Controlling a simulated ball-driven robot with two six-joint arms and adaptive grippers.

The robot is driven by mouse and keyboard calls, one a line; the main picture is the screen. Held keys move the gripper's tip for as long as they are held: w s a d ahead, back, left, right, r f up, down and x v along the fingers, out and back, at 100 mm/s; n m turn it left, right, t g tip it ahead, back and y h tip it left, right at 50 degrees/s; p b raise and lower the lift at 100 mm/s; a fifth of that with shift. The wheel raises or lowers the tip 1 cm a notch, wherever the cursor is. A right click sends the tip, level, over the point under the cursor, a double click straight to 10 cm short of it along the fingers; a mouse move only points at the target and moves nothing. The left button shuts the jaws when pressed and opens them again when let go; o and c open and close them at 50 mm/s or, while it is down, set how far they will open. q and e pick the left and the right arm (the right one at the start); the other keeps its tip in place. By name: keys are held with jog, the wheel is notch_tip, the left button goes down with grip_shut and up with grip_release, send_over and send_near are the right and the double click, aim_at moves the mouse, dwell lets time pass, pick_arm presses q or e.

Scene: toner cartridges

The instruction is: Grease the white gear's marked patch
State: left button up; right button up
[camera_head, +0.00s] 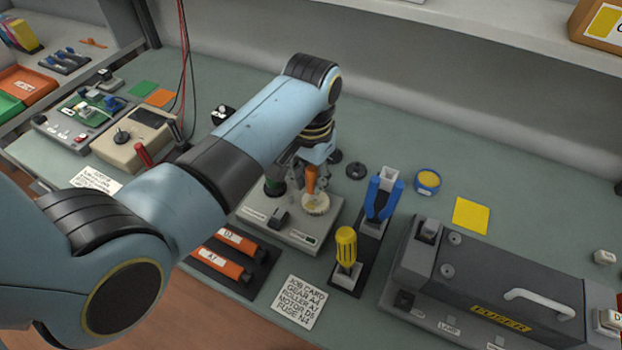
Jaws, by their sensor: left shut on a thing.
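The white gear (316,204) sits on a grey fixture plate (292,232) in the middle of the bench. My left gripper (312,163) points down just above it, shut on an upright orange-handled tool (311,181). The tool's lower end is at the gear; I cannot tell whether it touches. The marked patch is too small to make out. A round blue tin with a yellow top (428,180), perhaps the grease, stands to the right. My right gripper is not in view.
Blue-handled pliers (383,196) and a yellow screwdriver (346,246) stand upright in holders right of the plate. A large grey fuser unit (490,285) fills the lower right. Orange cartridges (222,262) lie in front. The back of the bench is fairly clear.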

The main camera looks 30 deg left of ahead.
pick_arm(q)
jog(key=shift+r, duration=3.2)
